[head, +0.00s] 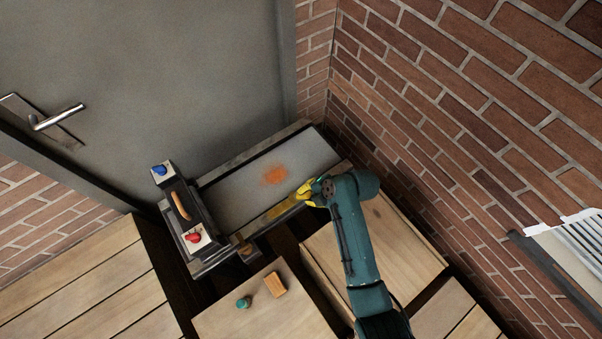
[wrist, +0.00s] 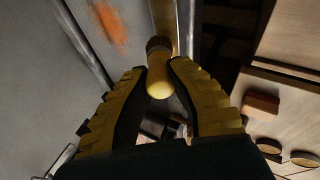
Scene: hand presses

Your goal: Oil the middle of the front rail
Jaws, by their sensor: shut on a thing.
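My gripper (head: 305,192) is over the near long side of the press bed, towards its right end. In the wrist view its yellow fingers (wrist: 160,68) are shut on a yellow, round-ended tool (wrist: 159,85) with a dark ribbed collar. The front rail (head: 222,254) edges the near side of the grey bed (head: 232,188). A yellowish band lies along the rail's middle, left of my gripper. An orange-brown patch (head: 274,175) marks the bed.
At the bed's left end stand a blue knob (head: 160,170), a brown handle (head: 181,206) and a red knob (head: 193,237). A wooden block (head: 275,284) and a teal piece (head: 243,302) are on the near wooden top (head: 225,322). A brick wall (head: 470,110) closes the right side.

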